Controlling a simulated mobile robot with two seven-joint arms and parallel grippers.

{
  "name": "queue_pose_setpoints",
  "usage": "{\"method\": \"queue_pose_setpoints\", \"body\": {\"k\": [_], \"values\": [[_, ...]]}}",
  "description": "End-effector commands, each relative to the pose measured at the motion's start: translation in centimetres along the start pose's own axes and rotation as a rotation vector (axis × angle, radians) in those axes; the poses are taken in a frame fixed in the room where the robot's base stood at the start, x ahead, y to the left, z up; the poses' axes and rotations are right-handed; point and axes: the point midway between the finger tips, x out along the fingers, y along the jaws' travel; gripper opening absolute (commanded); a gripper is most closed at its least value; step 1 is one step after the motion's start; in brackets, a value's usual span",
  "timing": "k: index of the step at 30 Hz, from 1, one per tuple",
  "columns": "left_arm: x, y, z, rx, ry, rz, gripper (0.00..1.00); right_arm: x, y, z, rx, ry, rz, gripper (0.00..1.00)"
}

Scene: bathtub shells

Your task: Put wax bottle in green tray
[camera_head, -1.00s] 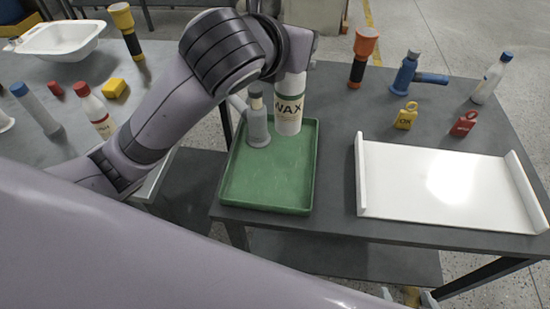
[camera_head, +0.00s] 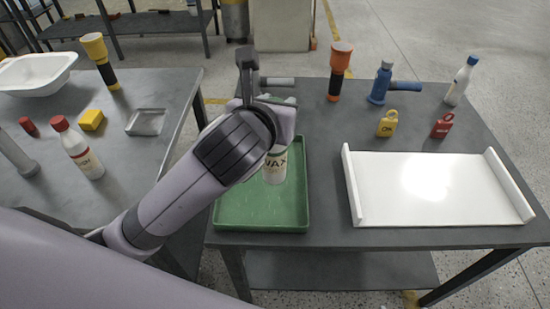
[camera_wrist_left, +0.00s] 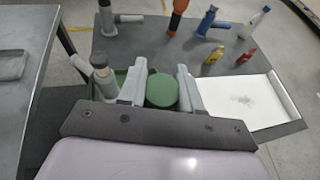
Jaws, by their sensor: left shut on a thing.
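The white wax bottle (camera_head: 274,170), with its WAX label, is upright over the far part of the green tray (camera_head: 262,222). I cannot tell whether its base touches the tray. In the left wrist view its round green top (camera_wrist_left: 162,91) sits between the two fingers of my left gripper (camera_wrist_left: 160,88), which is shut on it. In the head view my left arm hides the fingers and the bottle's upper part. The tray shows partly there too (camera_wrist_left: 122,73). My right gripper is not in view.
A white tray (camera_head: 425,210) lies to the right. The left table (camera_head: 125,180) holds several items.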

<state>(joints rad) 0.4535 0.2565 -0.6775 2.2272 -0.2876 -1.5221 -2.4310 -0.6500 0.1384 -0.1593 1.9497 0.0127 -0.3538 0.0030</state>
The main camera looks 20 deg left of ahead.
Motion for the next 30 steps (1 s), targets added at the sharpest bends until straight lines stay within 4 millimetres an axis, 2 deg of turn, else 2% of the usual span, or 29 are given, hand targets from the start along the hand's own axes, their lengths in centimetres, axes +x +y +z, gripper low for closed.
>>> {"method": "queue_pose_setpoints", "body": {"k": [1,3,9,14,21,30], "values": [[0.6,0.0,-1.9,0.002,0.007,0.000,0.00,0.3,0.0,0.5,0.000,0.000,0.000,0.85],[1.4,0.1,-3.5,0.001,0.006,0.001,0.00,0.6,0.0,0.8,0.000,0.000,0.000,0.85],[2.7,0.1,-6.6,0.000,0.001,-0.001,0.00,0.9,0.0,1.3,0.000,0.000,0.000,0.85],[3.2,0.1,-7.7,-0.001,-0.001,0.000,0.00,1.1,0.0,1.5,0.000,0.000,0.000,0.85],[4.5,0.1,-10.9,-0.001,0.000,-0.001,0.00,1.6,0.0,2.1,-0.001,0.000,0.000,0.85],[4.6,0.1,-11.1,-0.001,-0.003,-0.001,0.00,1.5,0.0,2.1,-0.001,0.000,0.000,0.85]]}}
